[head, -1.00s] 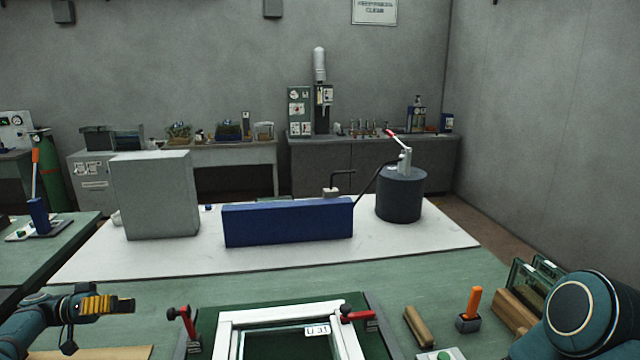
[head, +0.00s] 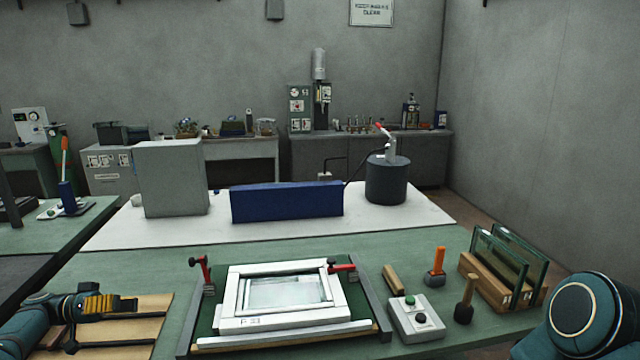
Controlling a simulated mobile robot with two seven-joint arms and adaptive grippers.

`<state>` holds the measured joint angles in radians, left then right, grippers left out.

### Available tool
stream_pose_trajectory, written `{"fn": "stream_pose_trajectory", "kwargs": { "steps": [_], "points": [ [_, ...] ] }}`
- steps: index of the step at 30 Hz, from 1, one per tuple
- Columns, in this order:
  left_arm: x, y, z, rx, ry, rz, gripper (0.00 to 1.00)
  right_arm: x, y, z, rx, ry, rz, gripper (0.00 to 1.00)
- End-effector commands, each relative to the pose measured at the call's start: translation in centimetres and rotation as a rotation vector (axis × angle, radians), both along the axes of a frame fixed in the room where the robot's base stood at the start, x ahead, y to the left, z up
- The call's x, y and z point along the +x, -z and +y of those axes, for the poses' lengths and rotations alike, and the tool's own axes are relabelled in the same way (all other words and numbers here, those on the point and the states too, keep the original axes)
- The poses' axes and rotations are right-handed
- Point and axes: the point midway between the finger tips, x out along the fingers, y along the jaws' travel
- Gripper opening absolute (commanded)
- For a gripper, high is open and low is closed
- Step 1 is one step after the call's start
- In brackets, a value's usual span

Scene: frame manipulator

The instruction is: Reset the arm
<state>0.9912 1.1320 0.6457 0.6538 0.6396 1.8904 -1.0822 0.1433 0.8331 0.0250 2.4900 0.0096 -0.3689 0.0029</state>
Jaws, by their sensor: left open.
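My left arm comes in at the lower left. Its gripper (head: 112,304), dark with yellow parts, is open and holds nothing visible. It hangs above or beside a light wooden board (head: 140,328), apart from the white frame. The white frame (head: 232,298), with a pane-like centre and a label at its lower left, lies on the green bed of a dark-railed fixture (head: 368,287). Two red-handled clamps (head: 202,270) (head: 345,268) stand at its far corners. Only a teal joint of my right arm shows at the lower right; its gripper is out of view.
Right of the fixture are a button box (head: 416,318), an orange-handled tool (head: 437,265), a dark mallet (head: 466,300) and glass panes in a wooden rack (head: 470,268). Behind stand a grey box (head: 172,180), a blue block (head: 287,203) and a dark cylinder (head: 386,183).

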Motion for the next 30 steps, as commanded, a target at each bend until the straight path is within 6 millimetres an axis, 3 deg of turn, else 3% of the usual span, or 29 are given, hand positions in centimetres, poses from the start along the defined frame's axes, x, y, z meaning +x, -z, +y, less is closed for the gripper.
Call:
{"fn": "stream_pose_trajectory", "kwargs": {
  "steps": [8, 12, 15, 18, 23, 27, 30],
  "points": [
    [4.9, 6.6, -9.7, 0.087, 0.02, 0.294, 0.65, -0.2, 1.6, 0.1, 0.001, -0.004, 0.006, 0.38],
    [6.0, 11.7, -16.4, 0.184, 0.018, 0.481, 0.65, -0.4, 2.6, 0.2, 0.001, -0.008, 0.01, 0.38],
    [5.7, 16.1, -21.7, 0.284, 0.006, 0.618, 0.65, -0.6, 3.4, 0.2, 0.002, -0.011, 0.015, 0.38],
    [4.2, 20.6, -26.5, 0.401, -0.02, 0.737, 0.65, -0.8, 4.3, 0.2, 0.001, -0.013, 0.019, 0.38],
    [-0.1, 27.0, -32.4, 0.592, -0.084, 0.87, 0.65, -1.0, 5.7, 0.3, 0.001, -0.019, 0.024, 0.38],
    [-5.4, 31.9, -36.0, 0.764, -0.164, 0.927, 0.65, -1.3, 7.0, 0.4, 0.002, -0.023, 0.031, 0.38],
    [-9.6, 34.4, -37.6, 0.866, -0.227, 0.935, 0.65, -1.4, 7.9, 0.4, 0.001, -0.025, 0.034, 0.38]
  ]
}}
